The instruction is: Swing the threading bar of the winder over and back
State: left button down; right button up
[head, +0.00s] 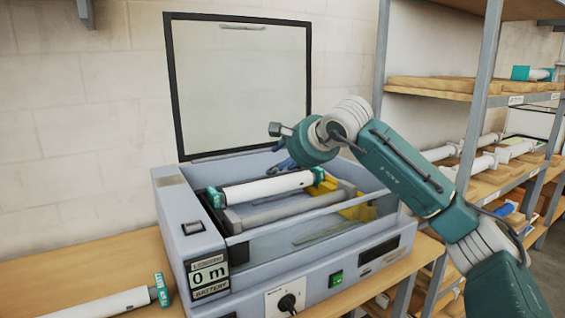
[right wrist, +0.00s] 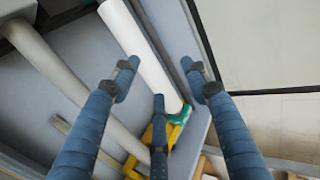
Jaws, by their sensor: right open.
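The winder (head: 190,215) is a grey-blue machine on a wooden bench, with its framed clear lid (head: 240,85) standing open. Inside lies a white roll with teal ends (head: 265,189), and in front of it a grey bar (head: 290,208). Yellow brackets (head: 357,211) sit at their right end. I cannot tell for sure which part is the threading bar. My right gripper (head: 284,164) is over the rear of the machine, behind the white roll. In the right wrist view its blue fingers (right wrist: 160,82) are spread and empty over the white roll (right wrist: 140,60) and yellow bracket (right wrist: 133,169).
A loose white roll with a teal end (head: 112,304) lies on the bench at the lower left. The front panel has a black knob (head: 287,302) and green switch (head: 336,279). Shelves with rolls and boards (head: 475,88) stand at the right. A wall is behind.

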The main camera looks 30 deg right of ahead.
pick_arm(q)
jog(key=shift+s+f, duration=0.1)
jog(key=shift+s, duration=0.9)
pick_arm(e)
jog(key=v, duration=1.1)
jog(key=shift+s+r, duration=0.1)
jog(key=shift+s, duration=0.05)
